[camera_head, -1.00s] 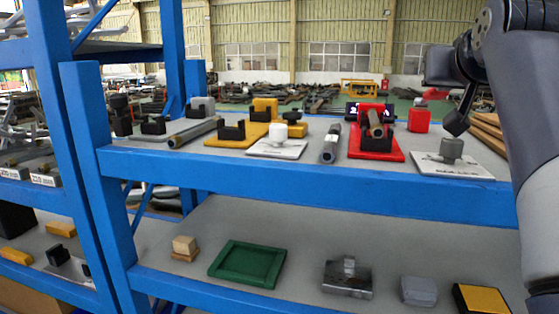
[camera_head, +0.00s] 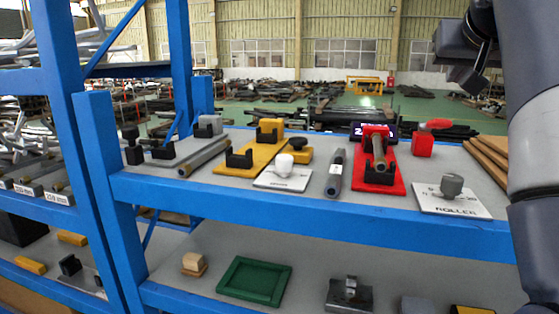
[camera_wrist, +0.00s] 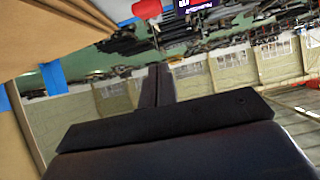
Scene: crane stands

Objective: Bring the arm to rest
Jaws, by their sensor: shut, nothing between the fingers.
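My gripper (camera_head: 474,82) is at the upper right of the head view, above and behind the shelf items, with my grey arm running down the right edge. In the wrist view my gripper's dark fingers (camera_wrist: 160,85) lie together, shut and empty, pointing across the hall. No thing touches the fingers in either view.
The blue rack's upper shelf (camera_head: 330,206) carries a red stand (camera_head: 385,183) with a tube, a yellow stand (camera_head: 236,170), a grey tube (camera_head: 335,172) and a white roller plate (camera_head: 450,203). Brown boards (camera_head: 488,158) lie at right, below my gripper. A green tray (camera_head: 254,281) is on the lower shelf.

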